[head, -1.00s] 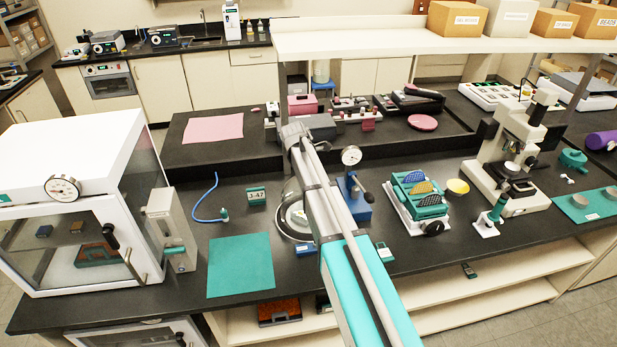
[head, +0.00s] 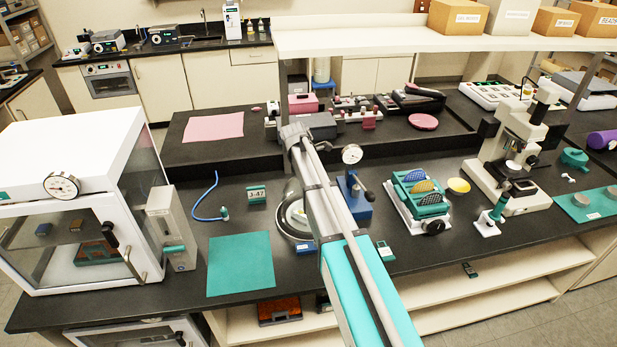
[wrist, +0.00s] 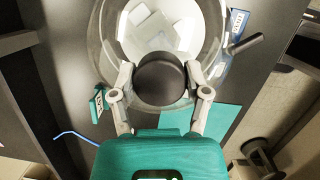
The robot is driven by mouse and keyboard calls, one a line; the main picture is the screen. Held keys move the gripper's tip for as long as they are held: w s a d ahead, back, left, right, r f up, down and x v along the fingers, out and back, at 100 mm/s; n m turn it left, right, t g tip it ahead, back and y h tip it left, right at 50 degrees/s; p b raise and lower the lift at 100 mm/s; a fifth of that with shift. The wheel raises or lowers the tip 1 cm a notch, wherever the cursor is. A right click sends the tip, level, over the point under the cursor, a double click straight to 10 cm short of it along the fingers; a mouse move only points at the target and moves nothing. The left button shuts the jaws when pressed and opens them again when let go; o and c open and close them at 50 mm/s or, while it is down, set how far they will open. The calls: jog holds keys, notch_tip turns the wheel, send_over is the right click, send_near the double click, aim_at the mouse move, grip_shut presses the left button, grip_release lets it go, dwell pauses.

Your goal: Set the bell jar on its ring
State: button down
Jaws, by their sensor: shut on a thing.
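The bell jar (wrist: 106,50) is clear glass with a round black knob (wrist: 160,82) on top. In the wrist view my gripper (wrist: 160,78) is shut on the knob, one finger on each side. A pale disc with several white pieces (wrist: 158,28) shows through the glass below. In the head view a dark ring (head: 290,233) with a pale inside shows just left of my arm, which hides much of it and my gripper. I cannot tell whether the jar's rim touches the ring or hangs above it.
A blue stand with a dial gauge (head: 358,205) is close on the right of the ring. A teal rack (head: 420,203) stands farther right.

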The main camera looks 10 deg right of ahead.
jog(key=shift+f, duration=0.25)
grip_release()
jog(key=shift+d, duration=0.1)
dwell(0.3)
